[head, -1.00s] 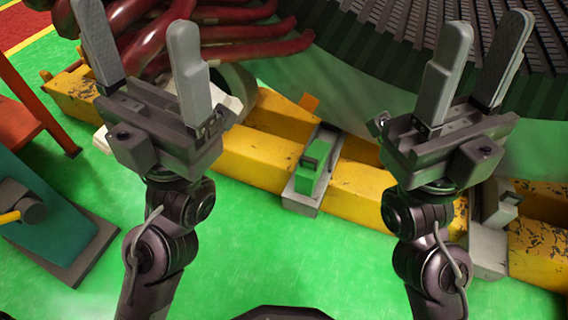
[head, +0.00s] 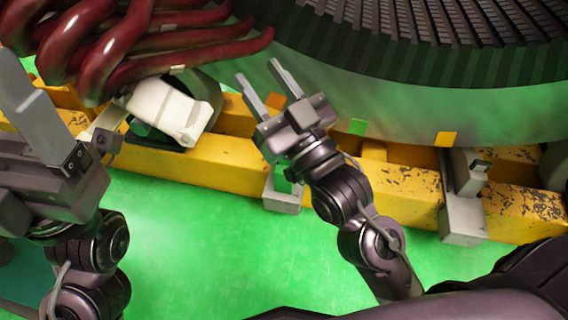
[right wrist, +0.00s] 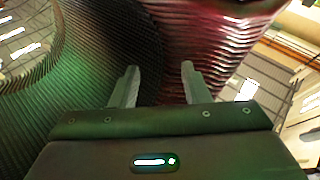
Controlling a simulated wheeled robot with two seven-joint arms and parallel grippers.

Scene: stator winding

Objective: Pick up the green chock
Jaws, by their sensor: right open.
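The green chock (head: 283,181) is mostly hidden behind my right gripper in the head view. Only a small green patch shows above the grey bracket (head: 283,202) on the yellow beam. My right gripper (head: 257,70) is open and empty, its fingers pointing up and to the left, in front of and above the bracket. In the right wrist view its two fingers (right wrist: 159,68) stand apart with nothing between them. My left gripper (head: 35,110) is at the left edge, partly cut off. One finger shows, with nothing held against it.
The yellow beam (head: 215,165) runs across the view below the large ribbed stator (head: 430,85). Dark red coils (head: 130,50) hang at upper left, near a white block (head: 170,108). Another grey bracket (head: 463,205) sits at right. The green floor (head: 200,250) in front is clear.

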